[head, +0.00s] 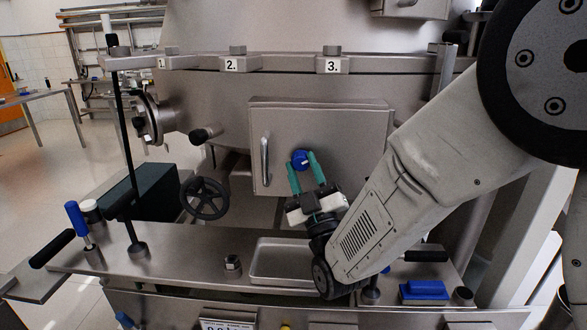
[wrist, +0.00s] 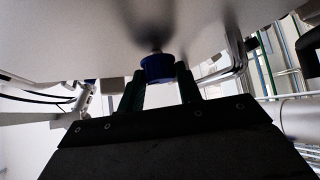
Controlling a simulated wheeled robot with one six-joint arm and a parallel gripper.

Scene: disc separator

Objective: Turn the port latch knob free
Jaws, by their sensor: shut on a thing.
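The port latch knob (head: 300,159) is a blue knob on the front of a grey metal door (head: 347,125), right of the door's handle. In the wrist view the blue knob (wrist: 157,68) sits on a short shaft from the metal surface above. My gripper (head: 303,166) has green fingers that reach up to the knob from below and right. In the wrist view the fingers of my gripper (wrist: 158,80) stand on both sides of the knob, and it is shut on the knob. The finger tips are partly hidden in the head view.
A vertical door handle (head: 265,158) is close left of the knob. A black handwheel (head: 205,198) is further left. A shallow metal tray (head: 283,262) lies on the bench below. Numbered clamps run along the rim above. A blue block (head: 424,290) lies at the right.

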